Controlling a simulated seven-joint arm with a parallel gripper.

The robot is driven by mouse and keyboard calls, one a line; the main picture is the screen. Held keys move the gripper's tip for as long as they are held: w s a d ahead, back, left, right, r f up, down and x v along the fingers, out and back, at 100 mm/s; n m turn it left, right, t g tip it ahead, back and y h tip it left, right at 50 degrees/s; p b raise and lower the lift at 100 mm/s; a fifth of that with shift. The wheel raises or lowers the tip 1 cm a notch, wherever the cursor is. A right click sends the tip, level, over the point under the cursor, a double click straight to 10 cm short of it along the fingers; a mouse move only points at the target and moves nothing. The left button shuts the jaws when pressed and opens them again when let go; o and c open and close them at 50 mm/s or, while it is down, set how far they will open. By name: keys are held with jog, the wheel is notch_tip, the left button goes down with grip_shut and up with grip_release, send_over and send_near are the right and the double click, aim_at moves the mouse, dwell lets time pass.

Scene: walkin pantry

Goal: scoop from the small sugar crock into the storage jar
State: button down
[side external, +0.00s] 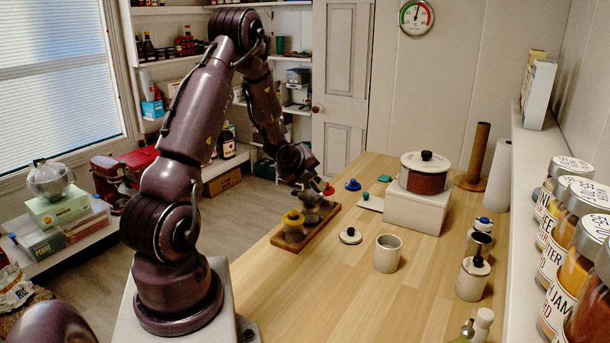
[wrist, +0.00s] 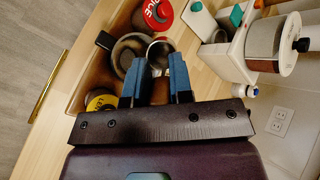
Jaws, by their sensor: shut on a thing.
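My gripper (side external: 308,184) is low over a wooden tray (side external: 290,243) at the table's left edge. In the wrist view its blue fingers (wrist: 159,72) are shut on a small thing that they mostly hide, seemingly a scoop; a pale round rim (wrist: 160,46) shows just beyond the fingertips. An open grey crock (wrist: 128,55) in the tray is beside the left finger; I take it for the small sugar crock, but its label is hidden. An open pale jar (side external: 388,255), likely the storage jar, stands on the table to the right of the tray. I cannot see its contents.
The tray also holds a yellow-lidded jar (side external: 293,222) and a red-lidded jar (wrist: 158,16). A loose lid (side external: 350,236) lies beside the pale jar. A pot (side external: 425,178) on a white block stands behind; canisters (side external: 473,278) stand right. The table's middle front is clear.

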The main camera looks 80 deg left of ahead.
jog(key=g, duration=0.1)
jog(key=w+r+g+h, duration=0.1)
jog(key=w+m+g, duration=0.1)
jog(key=shift+a+r+g, duration=0.15)
jog(key=shift+a+g, duration=0.1)
jog(key=shift+g, duration=0.15)
jog(key=shift+w+a+r+m+g+h, duration=0.1)
jog(key=shift+w+r+m+g+h, duration=0.2)
jog(key=shift+g, duration=0.5)
jog(key=shift+w+a+r+g+h, duration=0.1)
jog(key=shift+w+g+h, duration=0.25)
jog(key=shift+g, duration=0.45)
